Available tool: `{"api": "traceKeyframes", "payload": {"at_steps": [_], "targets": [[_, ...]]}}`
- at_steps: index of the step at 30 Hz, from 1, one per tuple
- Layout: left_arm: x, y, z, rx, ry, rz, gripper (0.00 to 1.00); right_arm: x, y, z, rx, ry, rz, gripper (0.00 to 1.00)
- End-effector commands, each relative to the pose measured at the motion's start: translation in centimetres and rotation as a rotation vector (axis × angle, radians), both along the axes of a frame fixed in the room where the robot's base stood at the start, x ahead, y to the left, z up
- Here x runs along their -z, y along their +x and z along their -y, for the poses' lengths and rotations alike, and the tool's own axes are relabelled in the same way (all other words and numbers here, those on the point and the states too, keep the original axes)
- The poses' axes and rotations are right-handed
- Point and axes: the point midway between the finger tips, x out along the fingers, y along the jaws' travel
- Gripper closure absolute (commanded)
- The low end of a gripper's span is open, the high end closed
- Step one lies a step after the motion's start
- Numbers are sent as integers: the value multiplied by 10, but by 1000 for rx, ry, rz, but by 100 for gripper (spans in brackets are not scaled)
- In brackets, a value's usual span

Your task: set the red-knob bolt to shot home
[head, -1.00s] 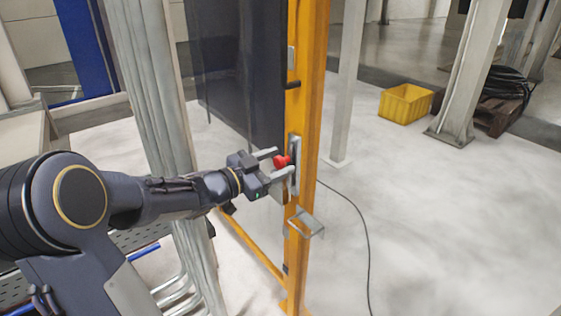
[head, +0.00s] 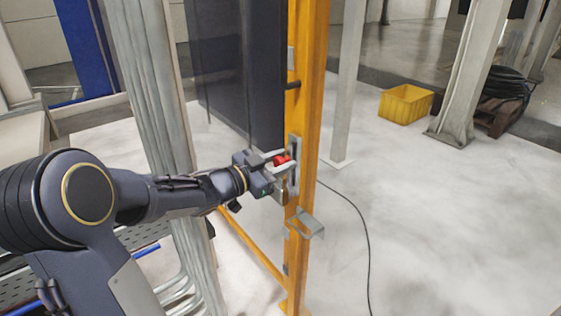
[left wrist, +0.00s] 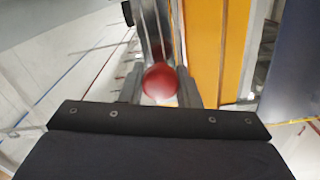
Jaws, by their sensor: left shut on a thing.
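The red knob (head: 282,160) of the bolt sits at the grey metal bolt plate (head: 295,155) on the yellow post (head: 305,110). My left gripper (head: 281,163) reaches in from the left and its fingers are shut on the red knob. In the left wrist view the red knob (left wrist: 161,81) shows between the two fingers, in front of the grey bolt metal (left wrist: 157,28). The bolt's tip and how far it is shot cannot be made out. My right gripper is in neither view.
A dark door panel (head: 265,75) stands left of the yellow post. A metal bracket (head: 306,223) juts out from the post below the bolt. A thin black cable (head: 362,225) lies on the floor.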

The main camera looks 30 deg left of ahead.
Motion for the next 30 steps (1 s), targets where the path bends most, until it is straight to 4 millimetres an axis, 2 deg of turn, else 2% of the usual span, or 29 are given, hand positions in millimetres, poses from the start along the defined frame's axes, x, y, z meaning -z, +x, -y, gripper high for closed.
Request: {"api": "traceKeyframes", "payload": {"at_steps": [9, 18, 19, 21, 24, 30], "targets": [[44, 0, 0, -1, -2, -3, 100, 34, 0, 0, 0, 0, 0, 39], [46, -1, 0, 0, 0, -8, 100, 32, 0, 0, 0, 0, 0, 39], [46, -1, 0, 0, 0, -9, 68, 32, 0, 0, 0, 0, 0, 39], [46, -1, 0, 0, 0, -9, 59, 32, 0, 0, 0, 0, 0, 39], [45, 0, 0, 0, 0, -5, 48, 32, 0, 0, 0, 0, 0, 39], [43, 0, 0, 0, 0, -2, 48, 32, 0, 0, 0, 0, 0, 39]]}}
